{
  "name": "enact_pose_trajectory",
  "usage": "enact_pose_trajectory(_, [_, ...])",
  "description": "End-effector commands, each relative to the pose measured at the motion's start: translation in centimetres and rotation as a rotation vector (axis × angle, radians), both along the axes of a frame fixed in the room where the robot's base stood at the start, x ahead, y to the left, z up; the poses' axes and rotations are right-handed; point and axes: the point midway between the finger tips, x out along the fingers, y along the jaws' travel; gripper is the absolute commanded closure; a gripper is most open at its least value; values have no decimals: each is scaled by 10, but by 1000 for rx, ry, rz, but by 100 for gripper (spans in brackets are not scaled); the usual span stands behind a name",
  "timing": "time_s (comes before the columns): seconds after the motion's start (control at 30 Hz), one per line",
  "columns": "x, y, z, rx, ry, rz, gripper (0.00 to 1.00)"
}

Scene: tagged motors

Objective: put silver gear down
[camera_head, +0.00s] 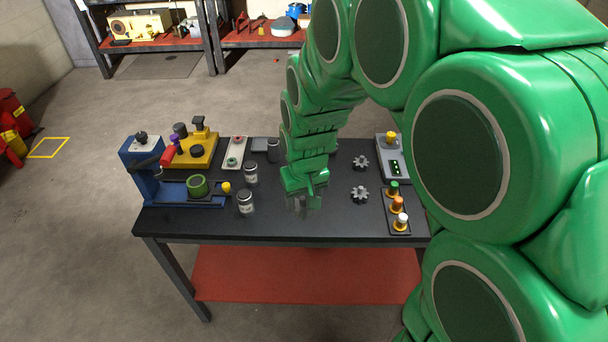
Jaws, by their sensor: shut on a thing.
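My gripper (302,205) points down over the front middle of the black table (320,228). It is shut on a small grey metallic piece, consistent with a silver gear. The fingers hide much of this piece, and its teeth cannot be made out. I cannot tell whether it touches the table top. Two other silver-grey gears lie flat to the right of my gripper, one farther back (361,162) and one nearer (360,194).
Labelled jars (246,203) and a blue vise-like machine (150,172) with a green ring (197,186) stand left. A yellow fixture (195,148) is behind. A tray of coloured knobs (397,212) and a grey control box (391,155) are right. Bare table surrounds my gripper.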

Motion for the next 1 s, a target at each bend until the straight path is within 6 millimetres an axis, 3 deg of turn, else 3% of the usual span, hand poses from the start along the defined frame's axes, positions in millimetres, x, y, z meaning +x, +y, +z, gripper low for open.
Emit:
enact_pose_trajectory(0.5, [95, -25, 74, 1, -3, -47, 85])
enact_pose_trajectory(0.8, [122, -38, 103, 0, -2, -61, 85])
enact_pose_trajectory(1.0, [132, -38, 102, 1, -1, -61, 85])
